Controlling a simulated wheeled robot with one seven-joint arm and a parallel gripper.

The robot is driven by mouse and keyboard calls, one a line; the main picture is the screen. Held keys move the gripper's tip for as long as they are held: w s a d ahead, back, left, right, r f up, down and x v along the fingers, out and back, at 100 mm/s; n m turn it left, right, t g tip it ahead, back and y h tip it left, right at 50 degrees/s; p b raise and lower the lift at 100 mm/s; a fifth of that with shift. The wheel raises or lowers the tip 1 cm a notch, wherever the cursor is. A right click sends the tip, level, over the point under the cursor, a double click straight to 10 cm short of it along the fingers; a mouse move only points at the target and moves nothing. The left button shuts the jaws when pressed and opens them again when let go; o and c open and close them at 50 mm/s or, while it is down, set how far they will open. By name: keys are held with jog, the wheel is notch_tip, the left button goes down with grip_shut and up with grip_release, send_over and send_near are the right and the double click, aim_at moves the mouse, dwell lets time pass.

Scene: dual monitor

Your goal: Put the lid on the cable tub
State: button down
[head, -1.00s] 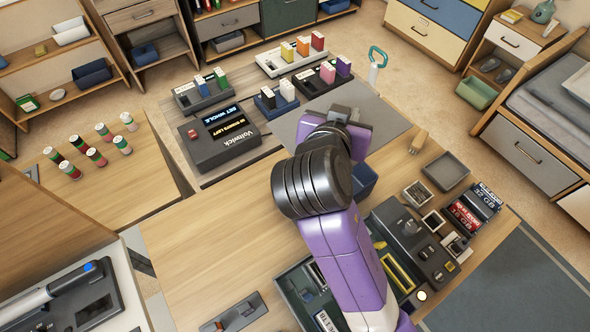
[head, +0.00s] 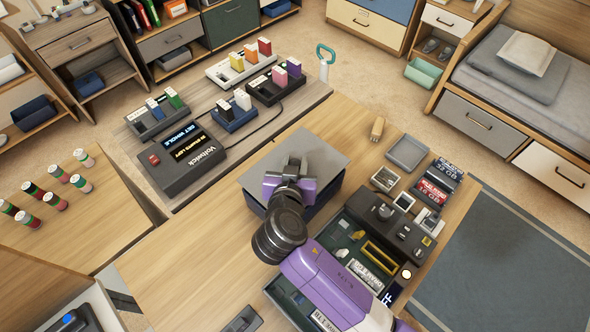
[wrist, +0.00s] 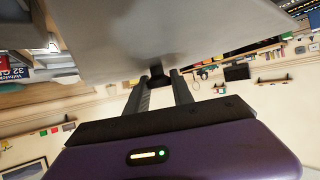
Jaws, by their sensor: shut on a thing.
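The lid is a flat grey plate (head: 322,155) in the middle of the head view. My gripper (head: 293,167) is shut on the lid's dark knob, which shows between the fingertips in the wrist view (wrist: 158,76). The lid's grey face (wrist: 160,35) fills the top of the wrist view. I cannot tell whether lid and tub touch. My wrist hides the near part of both.
A black device with knobs (head: 385,222) and an open tray of parts (head: 345,240) stand close to the tub's right. A Voltwick box (head: 184,158) is at the back left. Bare wood (head: 190,265) lies at the left front.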

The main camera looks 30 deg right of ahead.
jog(key=shift+f, duration=1.8)
jog(key=shift+f, duration=0.15)
jog(key=c, duration=1.1)
grip_release()
jog(key=shift+r, duration=0.3)
jog(key=b+v, duration=0.1)
jog(key=v, duration=1.1)
jog(key=shift+f+b, duration=0.1)
jog(key=shift+b, duration=0.2)
